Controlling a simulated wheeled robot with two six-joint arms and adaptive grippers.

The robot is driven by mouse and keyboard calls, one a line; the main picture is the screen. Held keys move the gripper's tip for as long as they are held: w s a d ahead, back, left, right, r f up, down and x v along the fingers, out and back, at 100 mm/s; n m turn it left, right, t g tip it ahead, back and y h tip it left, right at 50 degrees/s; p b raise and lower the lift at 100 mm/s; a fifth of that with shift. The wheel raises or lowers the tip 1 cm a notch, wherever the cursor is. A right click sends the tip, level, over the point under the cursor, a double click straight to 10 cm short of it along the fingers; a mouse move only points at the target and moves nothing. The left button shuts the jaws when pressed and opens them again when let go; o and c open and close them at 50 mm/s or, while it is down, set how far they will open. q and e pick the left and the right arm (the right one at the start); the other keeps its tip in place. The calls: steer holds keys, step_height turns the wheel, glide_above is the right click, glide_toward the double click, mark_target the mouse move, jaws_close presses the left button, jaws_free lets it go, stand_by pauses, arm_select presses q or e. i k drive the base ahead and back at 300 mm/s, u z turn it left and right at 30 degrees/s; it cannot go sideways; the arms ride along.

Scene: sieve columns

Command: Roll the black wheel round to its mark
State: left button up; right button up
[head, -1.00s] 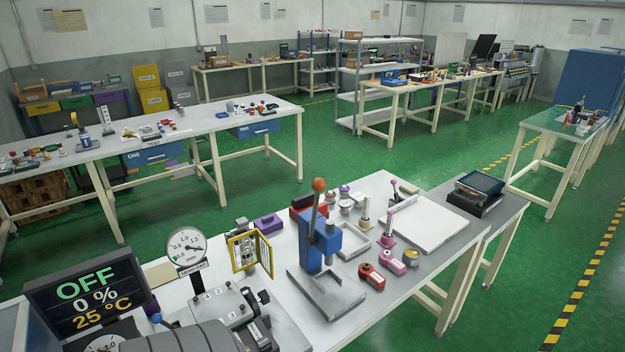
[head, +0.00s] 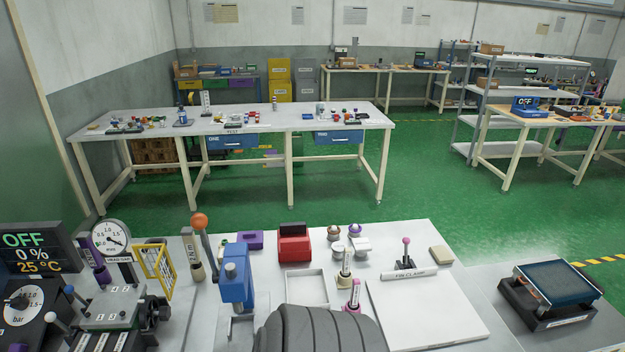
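I cannot pick out the black wheel with certainty, and its mark does not show clearly. At the left end of the near bench (head: 440,335) a white dial marked "bar" (head: 25,305) has a dark hub or knob at its middle. A grey slide fixture (head: 108,305) has black knobs (head: 155,312) on its right side. A round gauge (head: 110,238) stands behind it. A display (head: 38,252) reads OFF, 0 %, 25 °C. Neither of my grippers is in view.
A blue press (head: 237,275) with an orange ball lever (head: 200,221) stands mid-bench. A dark ribbed shape at the bottom, probably mine, hides part of the bench. A white board (head: 425,305) and a black scale (head: 548,292) lie to the right. Green floor (head: 430,200) is clear beyond.

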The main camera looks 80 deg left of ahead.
mark_target(146, 314)
steer(key=i, duration=0.55)
steer(key=u, duration=3.85)
steer(key=i, duration=0.5)
